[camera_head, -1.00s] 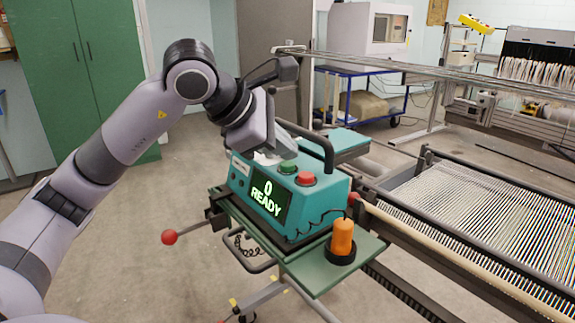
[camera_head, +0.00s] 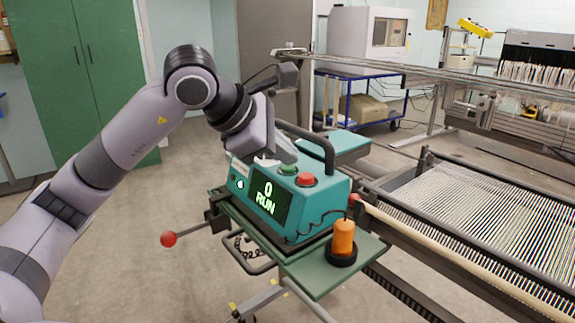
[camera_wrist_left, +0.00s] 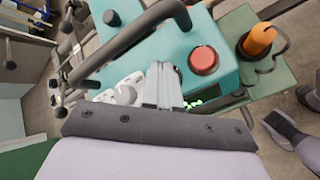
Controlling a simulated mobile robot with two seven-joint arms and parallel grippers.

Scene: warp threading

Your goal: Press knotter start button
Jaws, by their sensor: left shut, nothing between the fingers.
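The teal knotter (camera_head: 315,206) stands on a green stand. In the left wrist view the closed fingers (camera_wrist_left: 161,70) hide the green button, so I cannot see the contact itself. My right gripper is not in view.
A black handle (camera_head: 328,152) arches over the knotter beside my gripper. An orange cylinder (camera_head: 343,238) stands on the stand's front corner. A red-knobbed lever (camera_head: 168,239) sticks out left. The warp threads (camera_head: 490,215) and loom frame lie right. The floor at left is clear.

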